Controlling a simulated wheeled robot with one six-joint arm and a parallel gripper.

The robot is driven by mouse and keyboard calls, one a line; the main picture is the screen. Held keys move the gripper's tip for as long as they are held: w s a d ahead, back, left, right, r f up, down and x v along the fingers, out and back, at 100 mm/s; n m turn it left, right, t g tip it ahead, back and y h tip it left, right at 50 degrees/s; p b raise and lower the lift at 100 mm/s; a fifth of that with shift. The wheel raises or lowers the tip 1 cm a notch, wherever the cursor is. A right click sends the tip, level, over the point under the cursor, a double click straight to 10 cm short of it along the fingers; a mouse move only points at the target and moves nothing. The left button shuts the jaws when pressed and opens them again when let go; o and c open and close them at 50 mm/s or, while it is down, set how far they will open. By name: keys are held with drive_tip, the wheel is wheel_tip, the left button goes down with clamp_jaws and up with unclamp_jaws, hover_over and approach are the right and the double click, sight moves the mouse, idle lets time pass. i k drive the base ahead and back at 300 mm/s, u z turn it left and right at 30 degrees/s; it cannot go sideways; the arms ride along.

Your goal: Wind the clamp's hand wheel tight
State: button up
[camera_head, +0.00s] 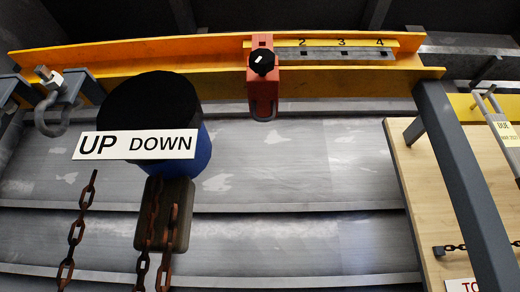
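A red beam clamp (265,84) hangs on the orange beam (160,53) in the upper middle of the head view. Its black hand wheel (263,62), with a small white mark, faces me on the front of the clamp. A red shackle-like loop (264,108) hangs at the clamp's bottom. I cannot tell how tight the wheel is. My gripper does not show in this view.
A blue and black hoist body (185,150) with an "UP DOWN" sign (134,145) and rusty chains (76,230) hangs left of the clamp. A scale (345,54) runs right of the clamp; a grey post (465,190) stands at right.

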sight(262, 61)
drive_tip(key=k, duration=1.15)
drive_tip(key=u, duration=0.95)
drive_tip(key=i, duration=1.4)
drive_tip(key=z, duration=0.9)
